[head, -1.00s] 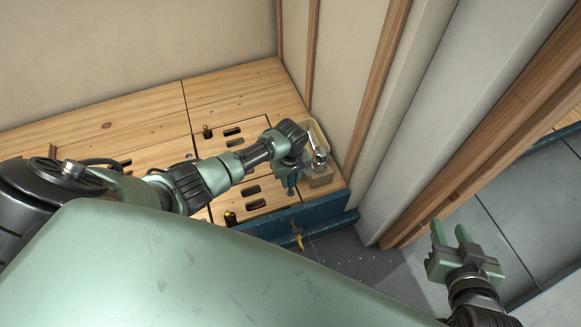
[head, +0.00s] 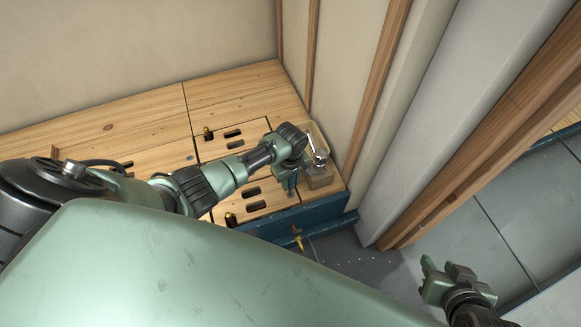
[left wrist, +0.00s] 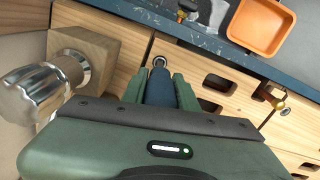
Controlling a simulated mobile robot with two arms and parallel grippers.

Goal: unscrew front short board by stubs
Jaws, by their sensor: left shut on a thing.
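Pale wooden boards with dark slots cover the raised floor, and the front short board (head: 262,200) lies beside the blue edge. It shows in the left wrist view (left wrist: 203,72), with a brass stub (left wrist: 280,100). In the head view brass stubs stand near the front (head: 231,219) and further back (head: 207,132). My left gripper (left wrist: 158,92) is shut on a dark blue tool handle (left wrist: 160,88), pointing at a round metal-ringed hole or screw (left wrist: 160,62) near the edge. The tool's tip is hidden. My right gripper (head: 446,268) is open and empty, off to the right.
A wooden block (left wrist: 95,58) with a chrome fitting (left wrist: 32,95) stands close beside my left gripper. A blue edge beam (head: 290,220) bounds the boards, with a brass valve-like piece (head: 299,242) by it. An orange tray (left wrist: 262,25) lies beyond. A wall stands right.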

